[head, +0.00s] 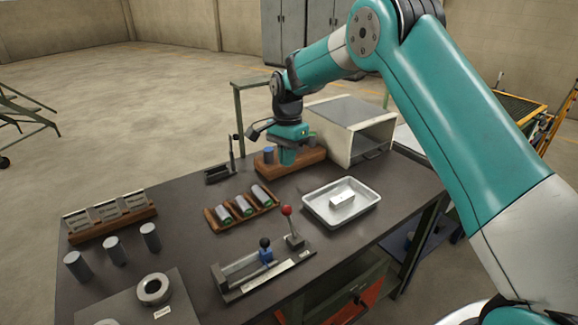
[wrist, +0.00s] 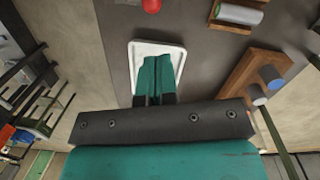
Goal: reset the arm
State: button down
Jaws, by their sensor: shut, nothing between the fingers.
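My gripper (head: 287,155) is teal and points down over the back of the dark workbench (head: 185,192), in front of the furnace. In the head view it appears just in front of or over a wooden block (head: 312,158) that bears a blue-topped cylinder (head: 269,152). In the wrist view the fingers (wrist: 156,78) are together with nothing between them, and they cover part of a white tray (wrist: 142,50). I cannot tell whether the gripper touches the block.
A box furnace (head: 352,125) stands behind. A metal tray (head: 341,203) holds a white block. A wooden rack (head: 242,207) holds several billets. A fixture with a red-knobbed lever (head: 287,211) sits in front. Several grey cylinders (head: 111,249) stand at left.

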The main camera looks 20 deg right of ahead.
dwell(0.3)
jog(key=s+a+r+n+t+y+b, duration=0.1)
jog(key=s+a+r+n, duration=0.2)
jog(key=s+r+n, duration=0.45)
jog(key=s+a+r+n+y, duration=0.1)
jog(key=s+a+r+n, duration=0.25)
jog(key=s, duration=0.75)
jog(key=s+a+n+y, duration=0.1)
jog(key=s+n, duration=0.7)
jog(key=s, duration=1)
jog(key=shift+s+a+y+b, duration=0.2)
jog(key=shift+y+b, duration=0.1)
